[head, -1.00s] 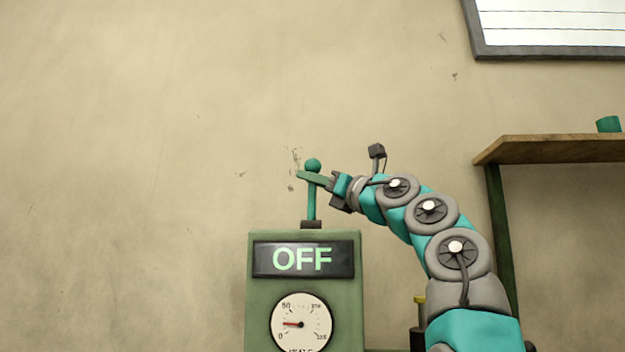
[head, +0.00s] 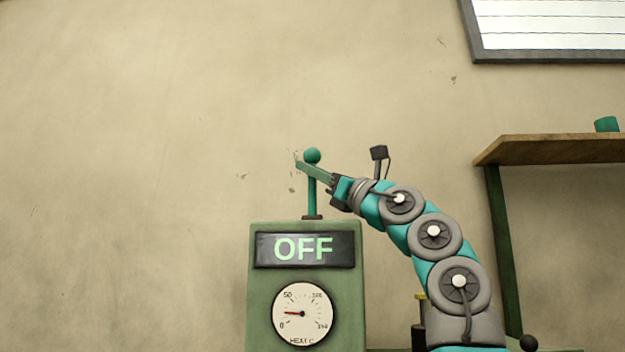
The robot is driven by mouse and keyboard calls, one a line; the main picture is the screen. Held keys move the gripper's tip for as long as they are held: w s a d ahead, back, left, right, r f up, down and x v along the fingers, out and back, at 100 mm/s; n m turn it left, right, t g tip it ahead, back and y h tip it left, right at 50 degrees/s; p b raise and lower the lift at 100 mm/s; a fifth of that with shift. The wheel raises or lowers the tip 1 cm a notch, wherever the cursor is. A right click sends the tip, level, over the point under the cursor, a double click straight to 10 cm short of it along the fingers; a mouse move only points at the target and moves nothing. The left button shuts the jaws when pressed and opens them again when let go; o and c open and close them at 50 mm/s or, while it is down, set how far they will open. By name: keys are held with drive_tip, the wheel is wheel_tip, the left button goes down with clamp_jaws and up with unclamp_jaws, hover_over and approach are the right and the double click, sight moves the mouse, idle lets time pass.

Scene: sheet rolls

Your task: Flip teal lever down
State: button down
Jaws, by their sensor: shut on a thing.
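The teal lever (head: 312,192) stands upright on top of a green control box (head: 258,300), with a round teal knob at its top end. The box's dark display reads OFF in light green letters. My gripper (head: 310,171) reaches in from the right and is shut on the lever just below the knob. The fingers cross the lever at a slant, and part of the shaft behind them is hidden.
A dial gauge (head: 303,314) on the box has its needle near the low end. A wooden shelf (head: 560,148) on a green post stands at the right with a teal cup (head: 606,125) on it. A whiteboard (head: 555,25) hangs upper right. The wall at left is bare.

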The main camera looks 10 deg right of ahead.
drive_tip(key=shift+s+a+n+g+y, duration=0.15)
drive_tip(key=shift+s+n+g+y, duration=0.25)
drive_tip(key=shift+s+n+y, duration=0.55)
drive_tip(key=shift+w, duration=0.2)
drive_tip(key=c, duration=0.8)
unclamp_jaws()
drive_tip(key=shift+o, duration=0.2)
drive_tip(key=shift+f, duration=0.1)
drive_tip(key=s+d+b, duration=0.2)
drive_tip(key=s+d, duration=0.7)
drive_tip(key=shift+f, duration=0.3)
drive_tip(key=shift+d, duration=0.1)
